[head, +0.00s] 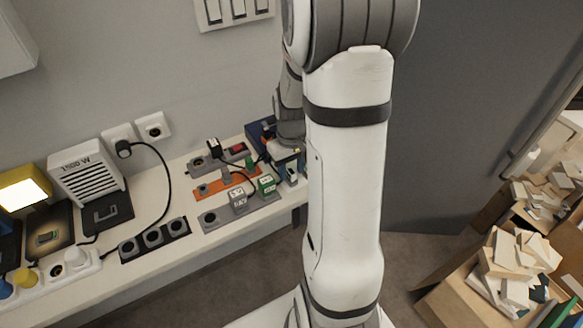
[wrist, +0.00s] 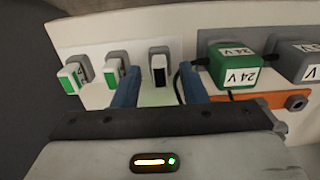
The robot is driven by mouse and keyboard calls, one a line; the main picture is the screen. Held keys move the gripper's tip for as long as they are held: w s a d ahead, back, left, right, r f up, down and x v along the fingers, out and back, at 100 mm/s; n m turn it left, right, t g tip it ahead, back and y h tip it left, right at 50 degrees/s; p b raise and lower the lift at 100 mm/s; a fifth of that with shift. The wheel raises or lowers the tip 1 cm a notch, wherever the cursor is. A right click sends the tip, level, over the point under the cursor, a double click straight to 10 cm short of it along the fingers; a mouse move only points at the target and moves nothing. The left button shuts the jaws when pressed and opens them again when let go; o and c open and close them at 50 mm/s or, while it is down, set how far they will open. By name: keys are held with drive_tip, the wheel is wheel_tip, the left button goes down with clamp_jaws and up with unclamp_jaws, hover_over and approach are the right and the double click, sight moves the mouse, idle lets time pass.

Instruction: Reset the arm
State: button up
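My gripper (wrist: 157,78) is open, with its two blue fingers spread apart in the wrist view. A black-and-white plug or switch piece (wrist: 160,72) on a grey base shows between and beyond the fingertips. I see no contact with it, though the exact distance is hard to tell. In the head view my white arm stands large in front, and my gripper is low over the right end of the shelf, mostly hidden behind the arm.
In the wrist view, green-and-white pieces (wrist: 73,76) sit left of the fingers and a green 24 V adapter (wrist: 234,66) sits close right. The head view shows the white shelf (head: 150,245), a 1500 W heater (head: 86,170), a black cable (head: 166,172) and cartons of wooden blocks (head: 450,300) at right.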

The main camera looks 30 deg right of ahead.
wheel_tip(320, 180, up, 8)
drive_tip(key=shift+f, duration=0.1)
drive_tip(key=s+a+r+t+p, duration=0.1)
drive_tip(key=s+a+r+t, duration=0.1)
drive_tip(key=s+a+r, duration=0.6)
drive_tip(key=s+a, duration=0.4)
drive_tip(key=shift+r+t, duration=0.15)
drive_tip(key=shift+t, duration=0.15)
idle(0.5)
